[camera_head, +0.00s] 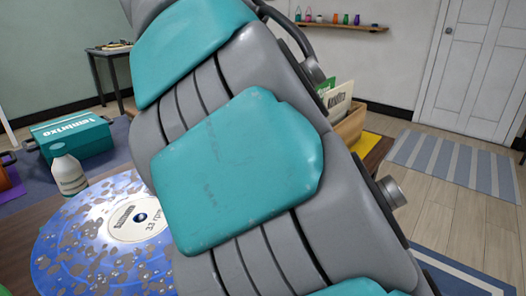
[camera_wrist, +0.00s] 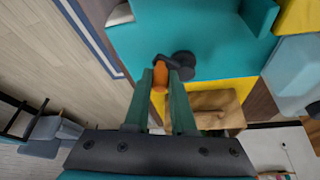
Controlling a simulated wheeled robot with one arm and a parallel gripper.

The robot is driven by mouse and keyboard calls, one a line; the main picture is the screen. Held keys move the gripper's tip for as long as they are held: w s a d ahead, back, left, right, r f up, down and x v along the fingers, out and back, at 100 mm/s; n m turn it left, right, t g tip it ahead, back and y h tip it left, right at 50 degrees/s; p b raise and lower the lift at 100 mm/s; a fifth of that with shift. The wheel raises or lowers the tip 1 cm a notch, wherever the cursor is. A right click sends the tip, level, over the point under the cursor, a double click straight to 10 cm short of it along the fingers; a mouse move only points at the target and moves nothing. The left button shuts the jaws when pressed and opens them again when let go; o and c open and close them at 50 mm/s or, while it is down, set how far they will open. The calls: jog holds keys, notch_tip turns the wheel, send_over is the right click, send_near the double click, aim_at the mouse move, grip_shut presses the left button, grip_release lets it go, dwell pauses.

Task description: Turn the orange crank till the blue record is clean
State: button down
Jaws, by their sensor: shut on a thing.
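The blue record (camera_head: 75,250) lies at the lower left of the head view, with many brown dirt patches over its blue face and a cream label at its centre. My arm covers its right part. The orange crank (camera_wrist: 160,78) shows in the wrist view as an upright orange handle joined to a dark grey arm and round hub, beside a teal surface. My gripper (camera_wrist: 161,74) has its two green fingers closed on the orange handle. In the head view my arm hides the crank and the gripper.
A white bottle (camera_head: 68,172) stands by the record's far edge. A wooden crate with sleeves (camera_head: 350,127) is beyond my arm, also in the wrist view (camera_wrist: 222,104). Open floor lies at right.

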dwell(0.3)
jog(key=c, duration=0.7)
grip_release()
jog(key=shift+c, duration=0.2)
